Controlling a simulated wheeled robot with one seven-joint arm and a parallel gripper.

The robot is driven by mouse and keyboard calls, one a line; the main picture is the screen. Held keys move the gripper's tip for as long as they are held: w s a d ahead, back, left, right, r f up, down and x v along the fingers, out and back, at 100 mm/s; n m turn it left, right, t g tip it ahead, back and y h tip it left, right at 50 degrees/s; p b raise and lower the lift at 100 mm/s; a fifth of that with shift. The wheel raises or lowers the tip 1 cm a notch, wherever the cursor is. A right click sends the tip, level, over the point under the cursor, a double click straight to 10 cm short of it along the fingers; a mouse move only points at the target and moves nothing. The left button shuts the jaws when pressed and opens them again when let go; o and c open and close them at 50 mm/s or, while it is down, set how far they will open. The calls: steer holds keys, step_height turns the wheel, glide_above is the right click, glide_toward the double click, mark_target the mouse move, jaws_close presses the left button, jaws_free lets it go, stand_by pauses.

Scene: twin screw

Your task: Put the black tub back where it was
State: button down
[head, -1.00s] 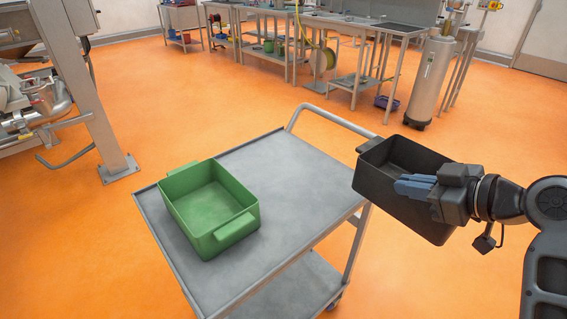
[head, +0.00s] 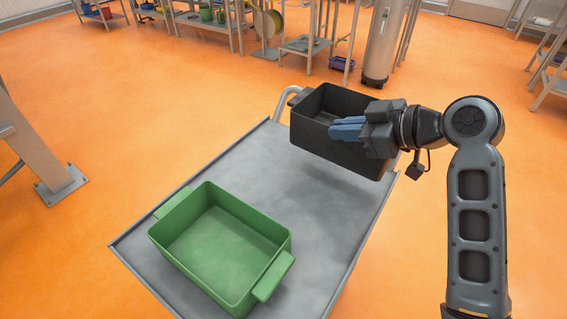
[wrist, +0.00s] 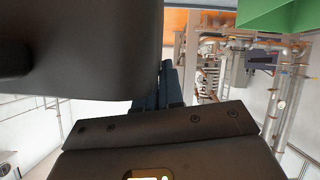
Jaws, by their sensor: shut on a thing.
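The black tub (head: 335,150) is an open rectangular bin with end handles. My gripper (head: 350,129), with blue fingers, is shut on its near right side and holds it roughly level. In the head view the tub is over the far right part of the grey cart top, and a soft shadow below it suggests it is raised. In the wrist view the tub (wrist: 80,50) fills the upper left, dark and close; the blue fingers (wrist: 170,88) show beside it, their grip point partly hidden.
A green tub (head: 220,245) stands on the near left of the cart top (head: 258,165). The cart's rail handle (head: 286,97) is behind the black tub. Bare cart surface lies between the tubs. Benches and a metal cylinder (head: 385,50) stand far behind on the orange floor.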

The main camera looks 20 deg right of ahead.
steer(key=w+a+f+p, duration=0.2)
steer(key=w+a+f, duration=0.2)
steer(key=a+f, duration=0.6)
steer(key=shift+f, duration=0.3)
steer(key=c, duration=1.3)
jaws_free()
steer(key=shift+o, duration=0.2)
steer(key=b+v, duration=0.1)
steer(key=v, duration=1.1)
